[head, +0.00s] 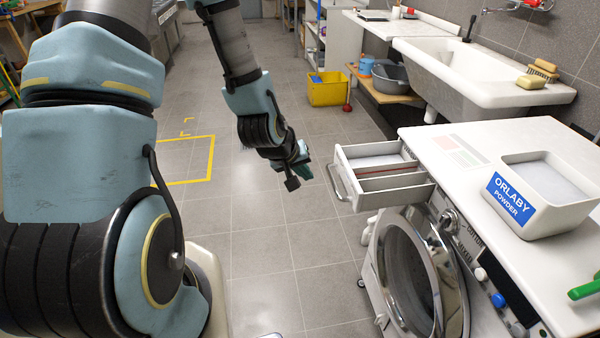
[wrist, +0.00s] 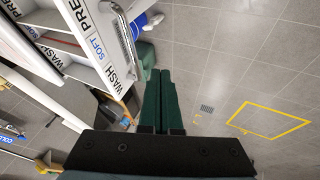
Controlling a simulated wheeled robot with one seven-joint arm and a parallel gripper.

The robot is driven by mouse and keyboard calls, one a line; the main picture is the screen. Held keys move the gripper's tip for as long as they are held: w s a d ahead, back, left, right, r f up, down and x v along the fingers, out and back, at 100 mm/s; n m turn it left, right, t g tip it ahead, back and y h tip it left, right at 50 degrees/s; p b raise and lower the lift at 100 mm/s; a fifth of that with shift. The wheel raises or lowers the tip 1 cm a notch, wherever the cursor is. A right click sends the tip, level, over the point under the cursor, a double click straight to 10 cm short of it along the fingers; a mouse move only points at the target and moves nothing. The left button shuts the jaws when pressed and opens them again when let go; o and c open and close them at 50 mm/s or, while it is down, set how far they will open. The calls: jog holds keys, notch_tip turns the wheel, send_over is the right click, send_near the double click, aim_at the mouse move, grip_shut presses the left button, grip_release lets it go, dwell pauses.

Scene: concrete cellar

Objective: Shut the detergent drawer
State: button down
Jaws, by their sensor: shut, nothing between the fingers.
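The detergent drawer (head: 392,182) is pulled out from the upper left of the white washing machine (head: 480,190). Its bar handle (head: 337,183) is on the front, facing left. In the wrist view the drawer (wrist: 98,48) fills the upper left, with compartments marked WASH, SOFT and PRE. The handle (wrist: 117,52) is there too. My gripper (head: 303,160) is in the air left of the drawer front, apart from it. In the wrist view my gripper's fingers (wrist: 161,73) are together and empty, beside the handle's end.
A powder tub (head: 540,195) and a green-handled thing (head: 585,289) are on the machine top. The round door (head: 415,280) below the drawer is at the machine front. A sink (head: 470,75) and yellow bucket (head: 328,89) are behind. The floor left of the drawer is clear.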

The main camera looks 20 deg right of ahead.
aim_at(391, 169)
jog(key=shift+w+d+f+p, duration=0.1)
jog(key=shift+d+f+p, duration=0.3)
jog(key=shift+d, duration=0.45)
jog(key=shift+d+f+p, duration=0.2)
jog(key=shift+d+f, duration=0.25)
jog(key=shift+d, duration=0.35)
jog(key=shift+w+d+f+p, duration=0.1)
jog(key=shift+d+f+p, duration=0.3)
jog(key=shift+d, duration=0.45)
jog(key=shift+s, duration=0.1)
jog(key=d, duration=0.6)
jog(key=s+d, duration=0.1)
jog(key=d, duration=0.5)
jog(key=s+d+b, duration=0.1)
jog(key=d, duration=0.6)
jog(key=shift+s, duration=0.15)
jog(key=shift+a, duration=0.15)
